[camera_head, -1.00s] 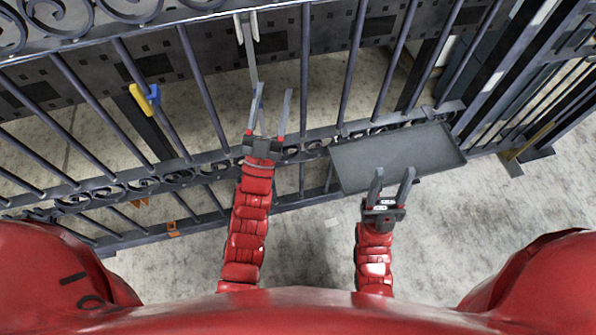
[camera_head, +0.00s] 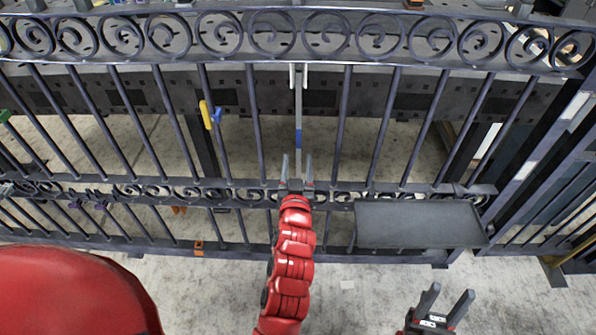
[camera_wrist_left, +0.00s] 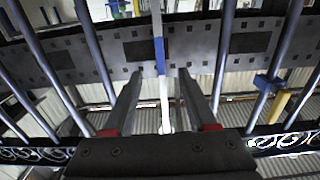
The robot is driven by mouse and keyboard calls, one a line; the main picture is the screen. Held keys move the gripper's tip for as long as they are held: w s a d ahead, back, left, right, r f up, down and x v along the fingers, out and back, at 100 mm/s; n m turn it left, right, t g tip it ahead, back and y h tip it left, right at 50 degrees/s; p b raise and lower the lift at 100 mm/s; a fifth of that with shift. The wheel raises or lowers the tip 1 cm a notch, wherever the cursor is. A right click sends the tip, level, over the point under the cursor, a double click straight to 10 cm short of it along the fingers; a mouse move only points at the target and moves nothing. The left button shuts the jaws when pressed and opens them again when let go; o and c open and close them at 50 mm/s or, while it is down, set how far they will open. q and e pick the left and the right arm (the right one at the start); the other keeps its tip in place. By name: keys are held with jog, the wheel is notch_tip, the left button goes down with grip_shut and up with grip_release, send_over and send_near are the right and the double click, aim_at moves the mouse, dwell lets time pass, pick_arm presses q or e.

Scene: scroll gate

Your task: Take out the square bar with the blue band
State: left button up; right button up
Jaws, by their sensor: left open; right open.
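The square grey bar with the blue band (camera_head: 298,137) hangs upright beyond the gate, in a gap between two gate bars, below a white holder. My left gripper (camera_head: 297,160) is open at the lower scroll rail, with its fingers pointing up toward the bar's lower part. In the left wrist view the blue band (camera_wrist_left: 160,57) shows above the gap between the open left fingers (camera_wrist_left: 158,75). The bar's pale lower part runs down between them in the picture; I cannot tell its depth. My right gripper (camera_head: 450,293) is open and empty at the lower right.
The dark gate (camera_head: 260,121) spans the view, with scroll rails above and below. A grey tray (camera_head: 420,223) sits at its near side, right of my left arm. A yellow and blue piece (camera_head: 207,115) is left of the bar. Pale floor lies in front.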

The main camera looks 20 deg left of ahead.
aim_at(298, 138)
pick_arm(q)
jog(key=x, duration=0.3)
jog(key=shift+w+a+p, duration=0.15)
jog(key=shift+w+p, duration=0.15)
jog(key=shift+w, duration=0.05)
jog(key=b+x, duration=0.1)
jog(key=x, duration=0.3)
jog(key=shift+w+f+b, duration=0.1)
jog(key=shift+f+b, duration=0.1)
jog(key=shift+b, duration=0.15)
jog(key=shift+b+x, duration=0.35)
jog(key=shift+x, duration=0.75)
jog(key=shift+r, duration=0.1)
grip_shut()
jog(key=shift+r, duration=0.3)
